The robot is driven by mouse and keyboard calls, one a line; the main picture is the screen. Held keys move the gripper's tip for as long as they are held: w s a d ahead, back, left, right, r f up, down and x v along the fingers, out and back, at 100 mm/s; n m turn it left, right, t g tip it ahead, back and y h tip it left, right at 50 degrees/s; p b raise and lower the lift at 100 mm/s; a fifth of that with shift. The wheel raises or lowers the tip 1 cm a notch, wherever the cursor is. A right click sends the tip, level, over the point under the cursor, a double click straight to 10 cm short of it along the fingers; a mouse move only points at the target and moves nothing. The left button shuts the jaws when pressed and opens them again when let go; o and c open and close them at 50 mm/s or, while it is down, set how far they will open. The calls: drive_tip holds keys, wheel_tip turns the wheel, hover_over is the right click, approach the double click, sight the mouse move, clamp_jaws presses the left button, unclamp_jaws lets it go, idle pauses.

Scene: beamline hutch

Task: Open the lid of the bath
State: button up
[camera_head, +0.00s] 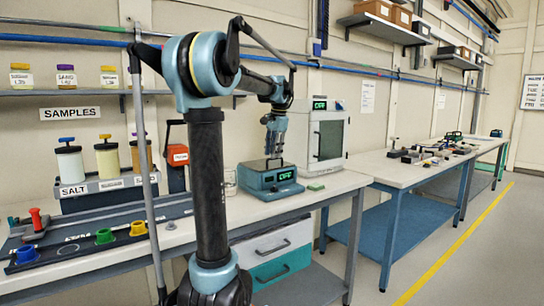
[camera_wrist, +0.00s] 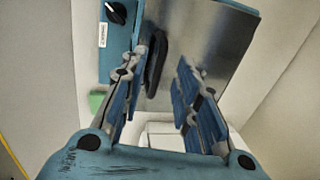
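The bath (camera_head: 268,181) is a teal box with a lit OFF display, standing on the near bench. Its lid (camera_wrist: 200,48) shows in the wrist view as a grey metal plate with a black bar handle (camera_wrist: 156,62). My gripper (camera_head: 274,151) points down just above the bath. In the wrist view my gripper (camera_wrist: 163,78) is open, its two fingers apart. The handle appears between the fingers, nearer the left one. I cannot tell whether either finger touches it. The lid looks closed, though the arm and gripper partly cover it in the head view.
A white oven-like box (camera_head: 325,140) stands close behind the bath at right. A small green block (camera_head: 316,187) lies right of it, and a glass beaker (camera_head: 230,183) stands left. Labelled jars (camera_head: 70,163) and a dark tray (camera_head: 100,232) with coloured pieces occupy the bench's left.

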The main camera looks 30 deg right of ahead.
drive_tip(key=shift+w+f, duration=0.15)
drive_tip(key=shift+f, duration=0.65)
clamp_jaws()
drive_tip(key=shift+r, duration=0.15)
